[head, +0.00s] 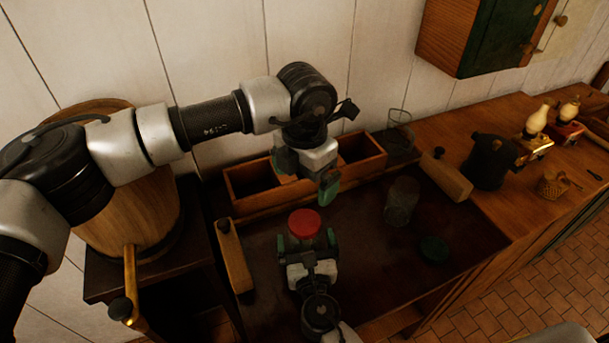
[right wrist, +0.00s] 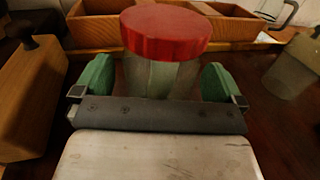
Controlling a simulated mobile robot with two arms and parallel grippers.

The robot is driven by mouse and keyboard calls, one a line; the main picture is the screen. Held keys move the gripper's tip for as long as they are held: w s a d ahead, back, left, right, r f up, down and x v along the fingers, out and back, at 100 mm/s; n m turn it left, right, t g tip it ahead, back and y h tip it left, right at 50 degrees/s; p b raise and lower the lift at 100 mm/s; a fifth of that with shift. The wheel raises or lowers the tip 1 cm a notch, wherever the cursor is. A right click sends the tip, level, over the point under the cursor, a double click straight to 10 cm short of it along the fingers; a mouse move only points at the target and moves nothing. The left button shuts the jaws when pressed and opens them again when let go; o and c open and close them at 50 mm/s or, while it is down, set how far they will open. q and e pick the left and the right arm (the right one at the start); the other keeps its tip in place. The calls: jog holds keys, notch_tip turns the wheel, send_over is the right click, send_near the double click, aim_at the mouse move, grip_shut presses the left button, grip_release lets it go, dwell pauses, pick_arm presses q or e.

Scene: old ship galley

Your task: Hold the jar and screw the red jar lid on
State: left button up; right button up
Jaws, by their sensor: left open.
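The jar (right wrist: 160,78) is clear glass and stands upright between the green fingers of my right gripper (right wrist: 158,82). The red jar lid (right wrist: 165,32) sits on the jar's mouth; whether it is threaded on cannot be told. In the head view the red lid (head: 304,223) shows from above, with my right gripper (head: 306,240) around the jar just below it.
A wooden divided box (head: 255,204) stands behind. A second glass jar (head: 402,200) and a dark green lid (head: 433,248) are to the right. Wooden blocks with knobs stand left (head: 234,257) and right (head: 446,177). A dark pot (head: 490,160) stands farther right.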

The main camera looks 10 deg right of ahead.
jog(key=shift+s, duration=0.1)
jog(key=shift+s+f, duration=0.1)
jog(key=shift+s, duration=0.25)
jog(key=s+b, duration=0.1)
jog(key=s, duration=0.5)
jog(key=s+b, duration=0.1)
jog(key=s, duration=0.2)
jog(key=shift+a+b, duration=0.3)
jog(key=shift+b, duration=0.05)
pick_arm(q)
jog(key=shift+f, duration=1.45)
pick_arm(e)
jog(key=shift+s, duration=0.45)
